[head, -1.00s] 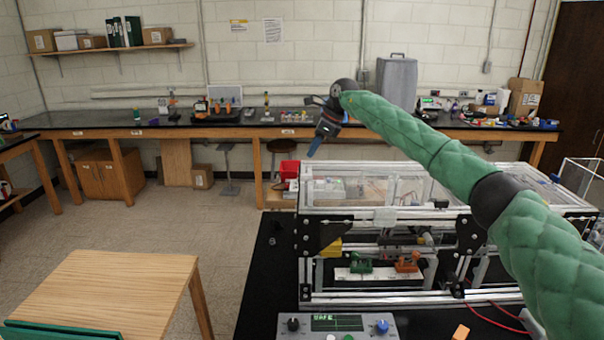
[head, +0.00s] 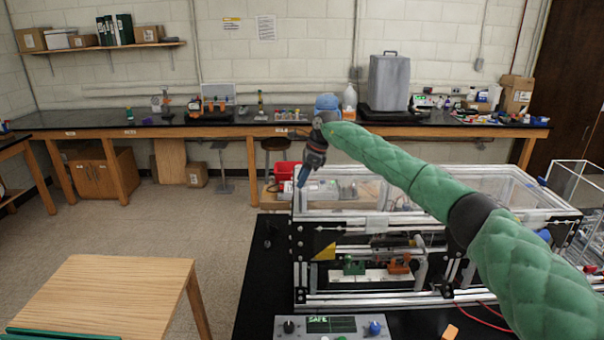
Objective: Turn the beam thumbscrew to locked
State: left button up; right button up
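The aluminium extrusion frame (head: 420,299) stands on a black-topped table at the centre right. I cannot clearly pick out the beam thumbscrew. A small dark knob (head: 447,290) shows at the frame's lower front rail, but I cannot tell whether it is that screw. My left gripper is out of view.
A control box (head: 350,329) with a screen reading "SAFE" stands before the frame. Green (head: 354,265) and orange (head: 399,267) parts sit inside the frame. An orange block (head: 450,332) lies on the black table. A wooden table (head: 110,290) stands at the left.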

jog(key=shift+f, duration=0.15)
grip_shut()
